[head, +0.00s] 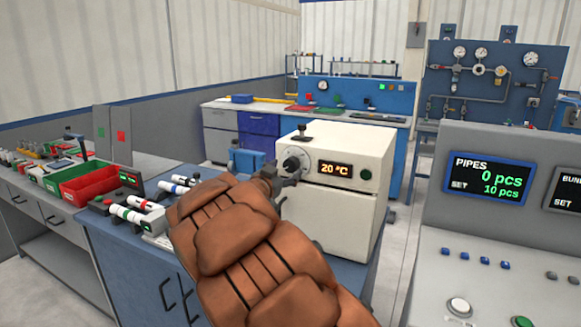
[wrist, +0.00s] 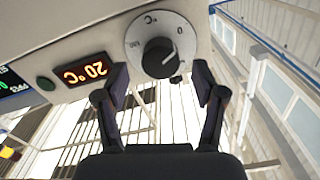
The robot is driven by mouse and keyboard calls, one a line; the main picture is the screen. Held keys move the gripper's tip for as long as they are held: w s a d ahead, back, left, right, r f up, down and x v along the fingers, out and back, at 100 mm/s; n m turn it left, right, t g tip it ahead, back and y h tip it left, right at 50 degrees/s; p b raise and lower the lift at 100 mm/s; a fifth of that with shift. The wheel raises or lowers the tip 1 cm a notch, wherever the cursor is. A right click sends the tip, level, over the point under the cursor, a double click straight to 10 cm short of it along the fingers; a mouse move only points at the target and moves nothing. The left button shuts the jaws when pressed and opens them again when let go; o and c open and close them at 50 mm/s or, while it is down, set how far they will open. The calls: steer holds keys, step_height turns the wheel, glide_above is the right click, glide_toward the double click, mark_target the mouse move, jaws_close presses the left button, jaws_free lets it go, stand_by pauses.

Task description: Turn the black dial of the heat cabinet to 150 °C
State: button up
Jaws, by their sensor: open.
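The heat cabinet (head: 335,215) is a cream box on the blue bench. Its black dial (head: 292,164) is on the front at the upper left, partly behind my gripper (head: 284,184) in the head view. The cabinet display (head: 335,169) reads 20 °C. In the wrist view the black dial (wrist: 159,58) sits on a pale round scale plate, its white pointer line near the 0 mark. My gripper (wrist: 160,80) is open, with one finger on each side of the dial. I see gaps between the fingers and the knob; contact is not visible.
A green button (head: 366,174) is right of the display. A dark handle (head: 302,134) stands on the cabinet top. White pipes (head: 130,214) and red and green bins (head: 95,182) are at left. A grey control console (head: 480,260) stands at right, its screen reading 0 pcs.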

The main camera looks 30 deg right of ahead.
mark_target(289, 167)
steer(key=shift+x, duration=2)
steer(key=shift+c, duration=0.3)
steer(key=c, duration=1.1)
steer(key=shift+f, duration=0.1)
